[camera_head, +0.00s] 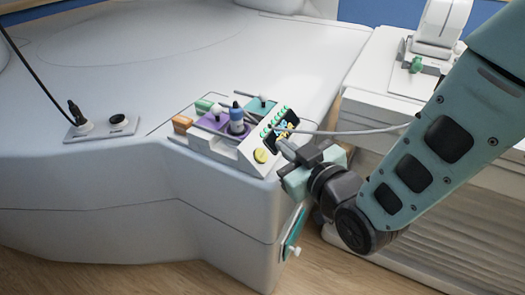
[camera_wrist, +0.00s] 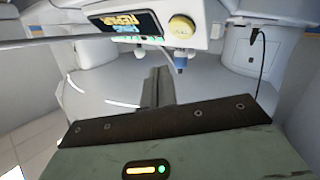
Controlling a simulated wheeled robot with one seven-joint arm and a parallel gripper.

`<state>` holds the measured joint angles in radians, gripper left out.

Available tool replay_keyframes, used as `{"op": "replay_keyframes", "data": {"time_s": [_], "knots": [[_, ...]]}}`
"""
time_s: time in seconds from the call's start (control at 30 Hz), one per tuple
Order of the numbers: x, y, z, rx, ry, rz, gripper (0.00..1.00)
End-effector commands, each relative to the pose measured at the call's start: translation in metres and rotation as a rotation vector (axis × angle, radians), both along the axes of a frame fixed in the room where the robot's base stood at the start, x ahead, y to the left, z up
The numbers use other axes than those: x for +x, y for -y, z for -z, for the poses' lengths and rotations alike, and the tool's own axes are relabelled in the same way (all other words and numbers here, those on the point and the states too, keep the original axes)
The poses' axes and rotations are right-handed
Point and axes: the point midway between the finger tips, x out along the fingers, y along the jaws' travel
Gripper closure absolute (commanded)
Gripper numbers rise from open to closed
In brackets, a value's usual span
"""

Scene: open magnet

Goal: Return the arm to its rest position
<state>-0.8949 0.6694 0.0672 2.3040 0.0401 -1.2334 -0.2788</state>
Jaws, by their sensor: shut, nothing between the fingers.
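My gripper (camera_head: 287,156) is in the head view at the front right corner of the white magnet housing (camera_head: 140,160), just right of the control panel (camera_head: 262,152). In the wrist view its fingers (camera_wrist: 158,88) are together with nothing between them. My arm reaches in from the right edge of the head view. The panel has a small screen (camera_head: 281,131) and a yellow button (camera_head: 261,156). Both also show at the top of the wrist view, the screen (camera_wrist: 125,24) and the button (camera_wrist: 181,27). Whether the gripper touches the panel cannot be told.
Purple and teal holders with a blue-topped item (camera_head: 236,120) stand behind the panel. A grey cable (camera_head: 350,132) runs from the panel past my gripper. A black plug (camera_head: 77,115) sits at the left. A white cabinet (camera_head: 375,85) stands behind my arm. Wooden floor (camera_head: 90,280) is open in front.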

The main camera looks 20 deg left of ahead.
Motion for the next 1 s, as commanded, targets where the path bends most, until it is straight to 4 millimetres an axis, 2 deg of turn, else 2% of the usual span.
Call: {"op": "replay_keyframes", "data": {"time_s": [0.2, 0.77, 0.87, 1.0], "knots": [[-0.001, 0.011, -0.011, -0.001, -0.001, 0.000, 1.00], [-0.001, 0.012, -0.013, -0.004, -0.005, 0.002, 1.00], [0.001, 0.019, -0.021, -0.037, -0.056, 0.016, 1.00], [0.001, 0.044, -0.036, -0.139, -0.211, 0.055, 1.00]]}}
